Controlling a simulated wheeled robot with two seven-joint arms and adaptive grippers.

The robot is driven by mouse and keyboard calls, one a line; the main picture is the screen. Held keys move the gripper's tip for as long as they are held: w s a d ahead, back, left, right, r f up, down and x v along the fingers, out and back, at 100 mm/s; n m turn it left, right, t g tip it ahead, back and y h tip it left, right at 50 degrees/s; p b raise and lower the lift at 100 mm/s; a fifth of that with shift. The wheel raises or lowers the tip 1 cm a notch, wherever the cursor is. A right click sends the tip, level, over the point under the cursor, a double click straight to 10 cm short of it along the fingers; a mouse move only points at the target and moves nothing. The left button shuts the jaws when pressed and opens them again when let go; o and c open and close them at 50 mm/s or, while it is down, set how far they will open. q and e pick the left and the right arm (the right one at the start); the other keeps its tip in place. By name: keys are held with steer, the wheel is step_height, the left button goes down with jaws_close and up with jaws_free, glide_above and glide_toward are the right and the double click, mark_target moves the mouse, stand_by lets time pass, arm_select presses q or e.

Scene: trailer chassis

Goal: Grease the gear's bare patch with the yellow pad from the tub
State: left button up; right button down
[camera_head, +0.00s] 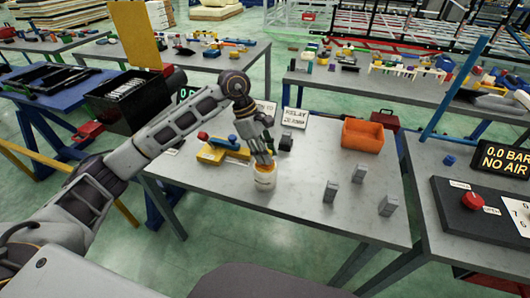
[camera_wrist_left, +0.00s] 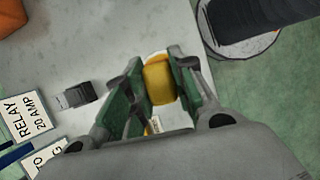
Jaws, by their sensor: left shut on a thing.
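My left gripper (camera_head: 264,164) points down at the white tub (camera_head: 264,181), which has a yellow-orange band and stands near the table's front edge. The fingertips are at the tub's mouth. In the left wrist view, the green-padded fingers (camera_wrist_left: 160,88) are shut on the yellow pad (camera_wrist_left: 158,79). The gripper hides much of the tub's opening, so I cannot tell how far the pad is inside it. I cannot make out the gear or its bare patch in either view. My right gripper is not in view.
A yellow holder (camera_head: 212,155) with red and blue parts lies left of the tub. An orange bin (camera_head: 362,135) stands at the back right. Several grey blocks (camera_head: 330,191) stand to the right. A relay sign (camera_head: 295,118) stands behind. Bare table lies between tub and blocks.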

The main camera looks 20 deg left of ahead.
arm_select(q)
steer(key=shift+f, duration=0.1)
stand_by(0.5)
steer(key=shift+s+f+b, duration=0.1)
steer(key=shift+b, duration=0.25)
stand_by(0.9)
steer(key=shift+f, duration=0.1)
stand_by(0.5)
steer(key=shift+r+p, duration=0.8)
steer(key=shift+r, duration=1.2)
steer(key=shift+r+p, duration=0.6)
steer(key=shift+r, duration=1.15)
